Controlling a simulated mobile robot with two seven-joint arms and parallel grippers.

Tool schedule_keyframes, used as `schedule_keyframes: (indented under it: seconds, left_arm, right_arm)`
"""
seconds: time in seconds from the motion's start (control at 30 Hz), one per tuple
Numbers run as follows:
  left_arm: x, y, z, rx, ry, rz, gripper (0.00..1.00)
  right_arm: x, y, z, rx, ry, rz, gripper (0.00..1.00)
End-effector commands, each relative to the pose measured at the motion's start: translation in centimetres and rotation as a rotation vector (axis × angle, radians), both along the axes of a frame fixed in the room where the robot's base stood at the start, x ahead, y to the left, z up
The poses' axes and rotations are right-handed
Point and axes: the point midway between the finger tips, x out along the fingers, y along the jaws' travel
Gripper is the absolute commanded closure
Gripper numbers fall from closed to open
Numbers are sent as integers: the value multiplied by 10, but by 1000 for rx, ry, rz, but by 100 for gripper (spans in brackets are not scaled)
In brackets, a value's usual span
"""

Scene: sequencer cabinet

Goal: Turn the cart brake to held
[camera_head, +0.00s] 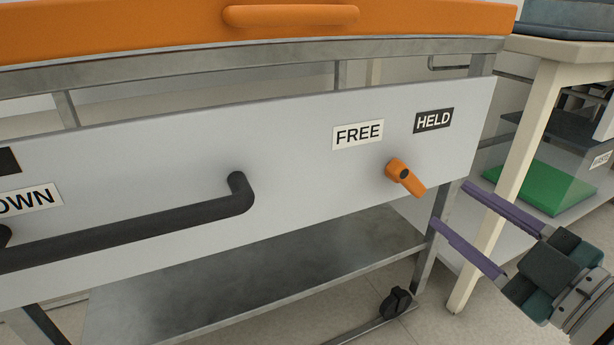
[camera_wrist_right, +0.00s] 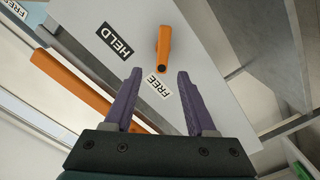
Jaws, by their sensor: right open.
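The brake lever is a small orange handle (camera_head: 408,178) on the grey cart panel (camera_head: 290,160). In the head view it points down and to the right from its pivot. A white FREE label (camera_head: 358,135) is up and left of it, and a black HELD label (camera_head: 433,120) is up and right. My right gripper (camera_head: 450,204) is open and empty, to the right of the lever and apart from it. In the right wrist view the lever (camera_wrist_right: 164,45) shows just beyond the open fingertips (camera_wrist_right: 160,72). My left gripper is not in view.
A long black handle (camera_head: 140,222) juts from the panel at left. An orange cart top (camera_head: 180,30) with a bar is above, a metal shelf (camera_head: 250,285) below. A table leg (camera_head: 505,175) and a green item (camera_head: 545,187) stand behind my right gripper.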

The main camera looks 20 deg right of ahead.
Motion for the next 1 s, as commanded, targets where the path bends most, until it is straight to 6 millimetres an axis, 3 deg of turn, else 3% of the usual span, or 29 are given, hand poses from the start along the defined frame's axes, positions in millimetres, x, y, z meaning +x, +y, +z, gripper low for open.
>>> schedule_keyframes:
  seconds: [0.03,0.17,0.6,0.77,1.0]
  left_arm:
    - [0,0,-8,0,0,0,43]
    - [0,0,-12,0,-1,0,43]
    - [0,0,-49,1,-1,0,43]
    - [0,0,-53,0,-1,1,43]
    - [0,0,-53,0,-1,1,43]
  right_arm:
    - [0,-1,-8,-3,-7,2,44]
    - [8,0,-7,-7,-15,6,44]
    - [84,6,-8,-6,-13,6,44]
    - [97,8,-6,-4,-11,5,44]
    - [99,8,-5,-4,-9,4,44]
